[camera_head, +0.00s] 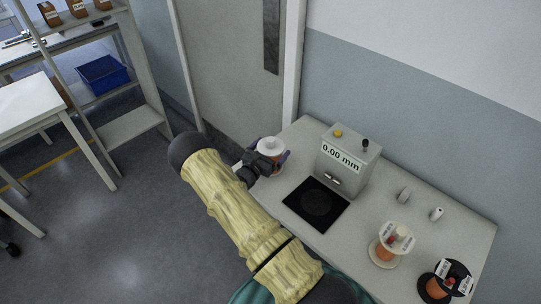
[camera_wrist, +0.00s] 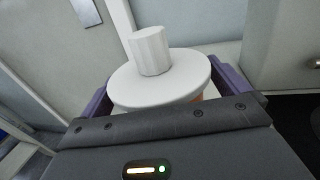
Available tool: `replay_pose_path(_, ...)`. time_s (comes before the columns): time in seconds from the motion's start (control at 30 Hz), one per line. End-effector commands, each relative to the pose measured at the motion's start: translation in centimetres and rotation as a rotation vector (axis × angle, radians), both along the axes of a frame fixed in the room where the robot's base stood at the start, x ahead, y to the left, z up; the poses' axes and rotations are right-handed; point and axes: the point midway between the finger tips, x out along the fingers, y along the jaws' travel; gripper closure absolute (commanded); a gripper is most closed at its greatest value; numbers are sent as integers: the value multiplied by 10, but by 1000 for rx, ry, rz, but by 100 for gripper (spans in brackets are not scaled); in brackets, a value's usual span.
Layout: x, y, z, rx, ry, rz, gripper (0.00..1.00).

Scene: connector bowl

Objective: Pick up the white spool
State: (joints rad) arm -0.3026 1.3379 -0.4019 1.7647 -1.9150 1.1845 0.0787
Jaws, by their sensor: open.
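A white spool (camera_head: 271,146) with a knob on top and copper-coloured winding is at the left end of the white table (camera_head: 310,128), upright. In the wrist view the same spool (camera_wrist: 160,85) fills the space ahead of my gripper, its round flange and knob on top. My gripper (camera_head: 268,156) is at the spool, with one purple finger on each side of it. In the wrist view the jaws (camera_wrist: 162,97) are open around it. Whether the fingers touch it is hidden, and so is the spool's base.
A grey gauge box (camera_head: 347,157) reading 0.00 mm stands behind a black plate (camera_head: 316,203), right of the spool. A white-flanged copper spool (camera_head: 384,254) and a black-flanged spool (camera_head: 434,289) stand at the table's right. A door (camera_head: 233,70) and wall are behind.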

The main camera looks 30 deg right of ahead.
Motion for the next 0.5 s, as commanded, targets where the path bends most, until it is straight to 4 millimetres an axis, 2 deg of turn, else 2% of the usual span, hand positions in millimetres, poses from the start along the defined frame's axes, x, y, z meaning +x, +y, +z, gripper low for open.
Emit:
replay_pose_path(0.4, 0, 1, -1, 0, 0, 0, 0)
replay_pose_path(0.43, 0, 1, -1, 0, 0, 0, 2)
replay_pose_path(0.5, 0, 1, -1, 0, 0, 0, 16)
